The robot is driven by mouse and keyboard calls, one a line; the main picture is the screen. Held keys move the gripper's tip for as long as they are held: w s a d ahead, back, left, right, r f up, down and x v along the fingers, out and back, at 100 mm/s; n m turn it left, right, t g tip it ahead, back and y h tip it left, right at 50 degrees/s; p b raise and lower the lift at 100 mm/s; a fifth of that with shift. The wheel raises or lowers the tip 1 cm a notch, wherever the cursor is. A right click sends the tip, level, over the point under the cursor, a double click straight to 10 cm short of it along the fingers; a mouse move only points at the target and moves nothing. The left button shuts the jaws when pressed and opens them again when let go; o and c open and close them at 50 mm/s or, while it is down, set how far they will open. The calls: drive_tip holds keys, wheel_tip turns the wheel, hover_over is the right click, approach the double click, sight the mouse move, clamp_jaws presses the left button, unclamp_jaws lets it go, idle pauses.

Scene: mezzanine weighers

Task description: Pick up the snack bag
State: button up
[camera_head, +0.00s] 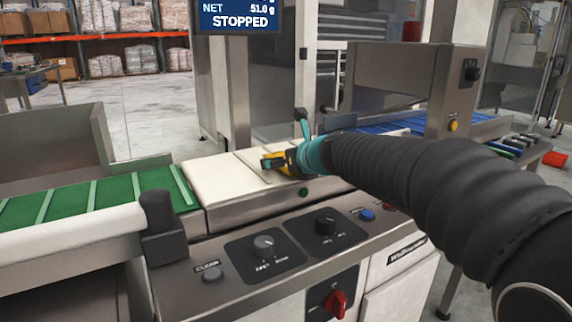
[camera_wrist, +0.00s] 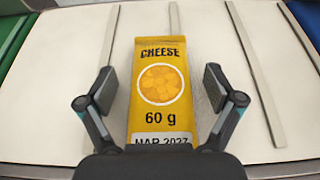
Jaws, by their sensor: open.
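The snack bag (camera_wrist: 160,75) is yellow and reads "CHEESE" and "60 g"; it lies flat on the cream weighing belt (camera_wrist: 60,100). In the wrist view my gripper (camera_wrist: 158,90) is open, with one finger on each side of the bag and a gap at both sides. The bag's lower end is hidden by the gripper body. In the head view my gripper (camera_head: 283,161) is low over the cream belt (camera_head: 222,178), and a yellow bit of the bag (camera_head: 272,162) shows by the fingers. Whether the fingers touch the belt is not clear.
A green cleated belt (camera_head: 95,205) lies to the left and a blue belt (camera_head: 385,124) to the right. A control panel with knobs (camera_head: 264,246) runs along the front. A metal post (camera_head: 237,80) and a display reading "STOPPED" (camera_head: 240,16) stand behind.

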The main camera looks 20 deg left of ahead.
drive_tip(key=c, duration=1.3)
